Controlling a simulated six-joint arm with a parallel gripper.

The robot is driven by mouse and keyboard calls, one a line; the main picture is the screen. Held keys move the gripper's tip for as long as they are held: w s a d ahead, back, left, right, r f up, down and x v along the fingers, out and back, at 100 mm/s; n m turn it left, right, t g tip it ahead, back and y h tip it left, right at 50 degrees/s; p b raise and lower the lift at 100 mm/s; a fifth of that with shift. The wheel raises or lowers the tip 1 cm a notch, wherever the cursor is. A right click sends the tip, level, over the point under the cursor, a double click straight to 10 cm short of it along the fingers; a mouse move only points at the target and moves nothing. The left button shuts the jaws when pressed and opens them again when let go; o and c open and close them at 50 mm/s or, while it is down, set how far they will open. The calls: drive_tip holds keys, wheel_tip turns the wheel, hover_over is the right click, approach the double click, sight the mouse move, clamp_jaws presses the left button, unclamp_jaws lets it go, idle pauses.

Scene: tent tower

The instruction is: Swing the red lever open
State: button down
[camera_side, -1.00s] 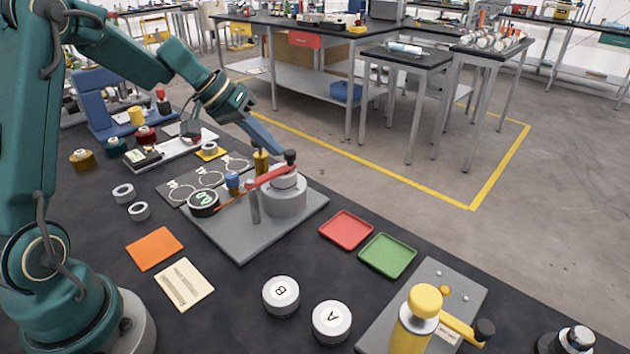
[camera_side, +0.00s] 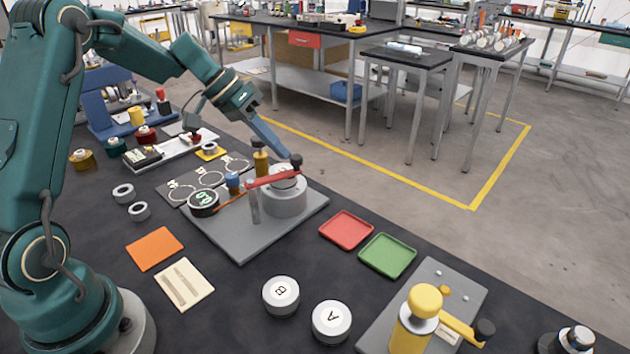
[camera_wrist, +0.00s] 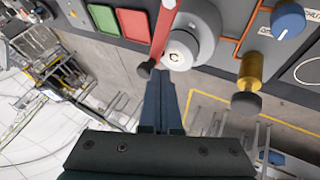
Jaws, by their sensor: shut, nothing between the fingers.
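The red lever (camera_side: 272,178) pivots on a grey post (camera_side: 254,205) and ends in a black knob (camera_side: 296,160). It passes across the front of a grey cylinder (camera_side: 285,202) on a grey base plate (camera_side: 243,247). In the wrist view the lever (camera_wrist: 163,35) runs beside a white disc marked C (camera_wrist: 179,53), with its knob (camera_wrist: 145,70) just beyond my fingertips. My gripper (camera_side: 286,154) is shut and empty, its tips right at the knob's far-left side. In the wrist view my gripper (camera_wrist: 160,78) looks close to the knob; contact is unclear.
A brass post (camera_side: 261,162) and a blue knob (camera_side: 232,182) stand left of the lever. A red tray (camera_side: 346,230) and a green tray (camera_side: 388,256) lie to the right. White discs B (camera_side: 281,294) and A (camera_side: 332,320) and a yellow-handled fixture (camera_side: 422,305) are in front.

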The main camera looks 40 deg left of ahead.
drive_tip(key=shift+d, duration=0.3)
drive_tip(key=m, duration=0.1)
drive_tip(key=d+m+g+h, duration=0.1)
drive_tip(key=shift+d+m, duration=0.3)
drive_tip(key=shift+m, duration=0.1)
drive_tip(key=d+m+g, duration=0.1)
drive_tip(key=m, duration=0.1)
drive_tip(key=s+d+m+g, duration=0.1)
drive_tip(key=m+g, duration=0.1)
drive_tip(key=shift+s+d+m+h, duration=0.1)
drive_tip(key=shift+d+m+h, duration=0.2)
drive_tip(key=shift+h, duration=0.1)
drive_tip(key=s+d+m+g, duration=0.2)
drive_tip(key=s+m, duration=0.1)
drive_tip(key=shift+d, duration=0.1)
idle(0.3)
